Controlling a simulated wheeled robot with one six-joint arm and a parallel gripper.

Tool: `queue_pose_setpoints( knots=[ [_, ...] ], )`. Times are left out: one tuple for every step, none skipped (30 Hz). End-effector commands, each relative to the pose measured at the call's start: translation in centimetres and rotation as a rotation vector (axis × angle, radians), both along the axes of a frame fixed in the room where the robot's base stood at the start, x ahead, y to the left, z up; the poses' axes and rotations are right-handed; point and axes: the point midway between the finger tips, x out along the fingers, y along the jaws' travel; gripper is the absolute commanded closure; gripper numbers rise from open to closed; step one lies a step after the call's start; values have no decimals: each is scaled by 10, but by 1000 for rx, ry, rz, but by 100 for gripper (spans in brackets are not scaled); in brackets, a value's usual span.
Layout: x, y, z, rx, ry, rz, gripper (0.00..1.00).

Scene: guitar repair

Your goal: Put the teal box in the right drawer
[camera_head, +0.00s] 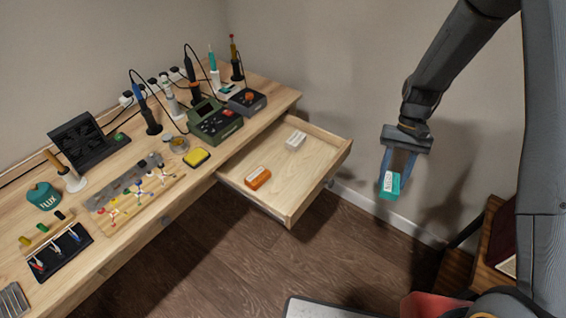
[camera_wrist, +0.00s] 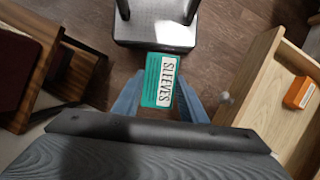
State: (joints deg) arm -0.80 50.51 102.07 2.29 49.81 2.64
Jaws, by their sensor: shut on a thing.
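My gripper (camera_head: 393,170) is shut on the teal box (camera_head: 390,187), which has a white label. The box hangs in the air to the right of the open drawer, clear of it. In the wrist view the teal box (camera_wrist: 158,80) sits between the two blue fingers, its label reading "SLEEVES". The right drawer (camera_head: 285,215) is pulled out from the workbench. It holds an orange box (camera_head: 258,178) near its front left and a white box (camera_head: 296,140) near the back. The drawer's middle and right side are bare.
The workbench (camera_head: 165,222) carries soldering irons, a green meter (camera_head: 215,122), a yellow sponge (camera_head: 196,157), a teal flux tin (camera_head: 43,195) and several tools. A wooden piece of furniture (camera_head: 492,255) stands at the lower right. Open floor lies between it and the drawer.

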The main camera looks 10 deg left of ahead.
Motion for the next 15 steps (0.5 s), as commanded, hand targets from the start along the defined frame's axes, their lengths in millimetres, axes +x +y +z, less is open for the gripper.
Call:
queue_pose_setpoints(
  knots=[
    [9, 12, -6, 0, -3, -51, 84],
    [14, 20, -8, 1, -3, -96, 84],
    [22, 33, -11, 3, -2, -164, 84],
    [28, 45, -13, 3, -3, -226, 84],
    [35, 57, -14, 4, -4, -293, 84],
    [44, 76, -16, 4, -3, -390, 84],
    [51, 90, -18, 5, -3, -466, 84],
    [57, 104, -18, 6, -3, -543, 84],
    [63, 123, -19, 5, -2, -642, 84],
    [68, 136, -19, 6, -2, -716, 84],
    [73, 150, -19, 7, -1, -788, 84],
    [78, 168, -18, 6, -1, -881, 84],
    [82, 181, -18, 7, -2, -949, 84],
    [85, 194, -17, 7, -1, -1017, 84],
    [88, 211, -16, 7, -1, -1105, 84]
  ],
)
